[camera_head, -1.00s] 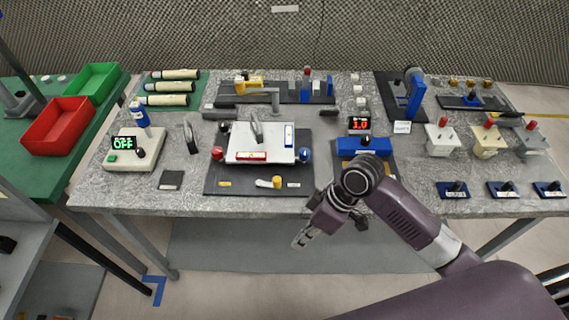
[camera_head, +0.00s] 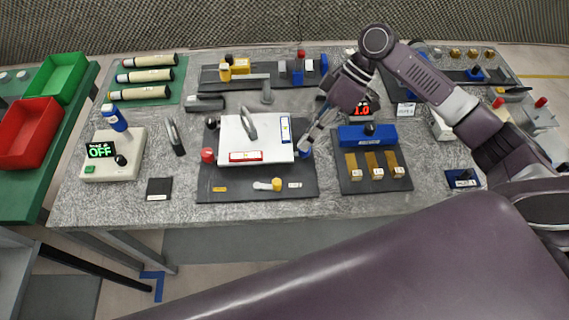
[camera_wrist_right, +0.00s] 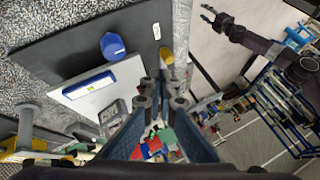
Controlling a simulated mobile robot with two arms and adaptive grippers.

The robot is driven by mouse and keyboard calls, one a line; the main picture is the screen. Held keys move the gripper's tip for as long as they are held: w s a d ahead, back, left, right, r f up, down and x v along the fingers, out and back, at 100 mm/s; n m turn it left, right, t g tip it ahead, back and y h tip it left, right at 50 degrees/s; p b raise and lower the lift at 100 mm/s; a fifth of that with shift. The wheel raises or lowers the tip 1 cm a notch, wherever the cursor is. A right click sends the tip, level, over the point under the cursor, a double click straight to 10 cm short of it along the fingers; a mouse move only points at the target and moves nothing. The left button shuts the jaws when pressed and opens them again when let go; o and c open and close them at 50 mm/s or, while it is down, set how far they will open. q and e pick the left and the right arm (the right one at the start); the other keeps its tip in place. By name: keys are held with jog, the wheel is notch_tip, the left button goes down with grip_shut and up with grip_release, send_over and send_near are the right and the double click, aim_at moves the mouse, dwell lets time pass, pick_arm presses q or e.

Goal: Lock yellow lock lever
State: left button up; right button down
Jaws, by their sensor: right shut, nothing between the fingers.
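In the right wrist view a yellow part (camera_wrist_right: 167,56), apparently this lever, shows just beyond the fingers. My right gripper (camera_head: 305,146) is shut and empty, above the right side of the plate by the blue knob (camera_head: 306,153), behind and right of the lever. Its fingers (camera_wrist_right: 160,90) meet in the wrist view. An arm, apparently my left, shows at the upper right of the wrist view with a small gripper (camera_wrist_right: 207,13); its jaws are unclear.
A white plate (camera_head: 232,133) with a grey handle stands on the base, with a red knob (camera_head: 208,155) on its left. A blue block fixture (camera_head: 352,137) stands to the right. The grey table top in front of the base is clear.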

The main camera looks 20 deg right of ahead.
aim_at(268, 184)
jog(key=p+x, duration=0.2)
jog(key=x, duration=0.3)
jog(key=shift+w, duration=0.2)
jog(key=p+x, duration=0.1)
jog(key=x, duration=0.3)
jog(key=shift+a+f, duration=0.3)
jog(key=shift+f, duration=0.25)
pick_arm(q)
jog(key=r, duration=0.1)
jog(key=w+r, duration=0.1)
jog(key=r, duration=0.1)
jog(key=shift+r, duration=0.1)
jog(key=shift+w, duration=0.2)
pick_arm(e)
jog(key=shift+w+a, duration=0.1)
